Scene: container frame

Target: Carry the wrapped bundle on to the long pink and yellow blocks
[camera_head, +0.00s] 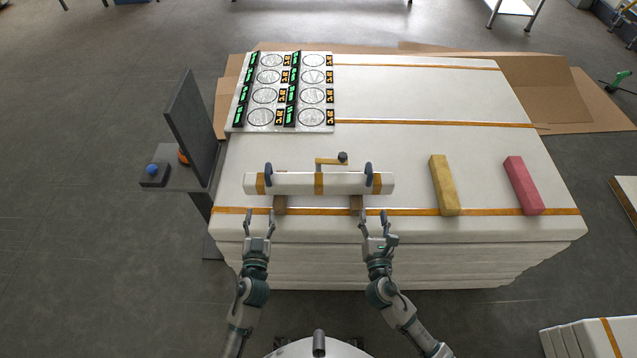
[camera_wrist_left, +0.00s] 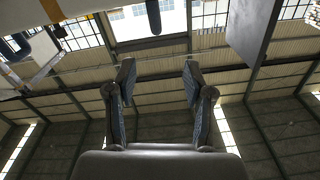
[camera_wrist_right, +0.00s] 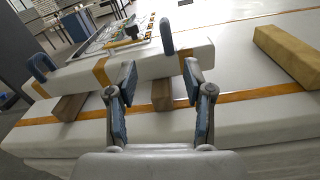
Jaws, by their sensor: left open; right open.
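The wrapped bundle (camera_head: 338,184) is a long white bar with orange bands and two dark blue handles. It rests on two brown blocks (camera_head: 280,205) on the white stack. The long yellow block (camera_head: 444,185) and the long pink block (camera_head: 522,185) lie to its right, apart from each other. My left gripper (camera_head: 260,218) is open and empty in front of the bundle's left part. My right gripper (camera_head: 374,218) is open and empty in front of its right part. The right wrist view shows the bundle (camera_wrist_right: 140,66) just beyond the open fingers (camera_wrist_right: 160,80).
A panel with round dials (camera_head: 287,90) lies at the back left of the white stack (camera_head: 420,150). A dark upright screen (camera_head: 190,125) and a side shelf with a blue button (camera_head: 152,169) stand at the left. A brass crank (camera_head: 328,160) shows behind the bundle.

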